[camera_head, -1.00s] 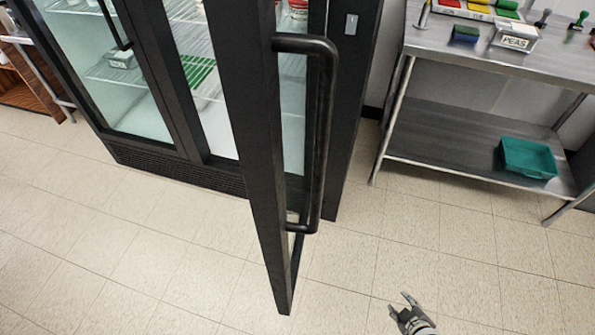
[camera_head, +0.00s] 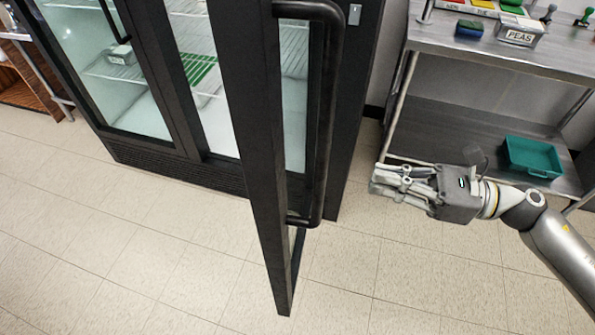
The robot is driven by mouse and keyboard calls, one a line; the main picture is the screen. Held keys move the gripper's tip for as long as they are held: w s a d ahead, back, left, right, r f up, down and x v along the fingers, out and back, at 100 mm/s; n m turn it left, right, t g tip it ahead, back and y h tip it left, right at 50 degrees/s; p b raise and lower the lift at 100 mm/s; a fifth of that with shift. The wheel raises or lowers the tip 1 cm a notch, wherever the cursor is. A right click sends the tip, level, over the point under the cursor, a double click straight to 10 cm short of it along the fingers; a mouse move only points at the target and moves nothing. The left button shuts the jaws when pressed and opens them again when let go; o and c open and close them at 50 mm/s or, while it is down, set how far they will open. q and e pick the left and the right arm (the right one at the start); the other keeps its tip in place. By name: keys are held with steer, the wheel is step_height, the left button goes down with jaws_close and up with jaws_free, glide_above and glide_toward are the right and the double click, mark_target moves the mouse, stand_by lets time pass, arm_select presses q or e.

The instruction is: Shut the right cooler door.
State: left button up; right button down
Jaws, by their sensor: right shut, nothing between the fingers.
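The right cooler door (camera_head: 250,130) stands open, swung out toward me and seen nearly edge-on, with its black frame reaching low over the floor. Its long black bar handle (camera_head: 324,110) is on the door's right side. My right gripper (camera_head: 376,182) is to the right of the handle, with its fingers closed, empty and pointing left toward the door. A gap shows between the fingertips and the handle. The black cooler (camera_head: 190,120) has its left glass door (camera_head: 85,60) shut. My left gripper is not in view.
A steel table (camera_head: 470,45) with a lower shelf stands at the right, behind my right arm. It holds a PEAS box (camera_head: 519,36) and a blue block (camera_head: 469,28). A teal bin (camera_head: 531,157) is on the lower shelf. The tiled floor in front is clear.

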steer(key=w+a+n+p, duration=0.1)
steer(key=a+p, duration=0.4)
steer(key=a, duration=0.9)
steer(key=shift+a+r+g+p, duration=0.15)
steer(key=shift+g+p, duration=0.15)
steer(key=shift+p, duration=0.1)
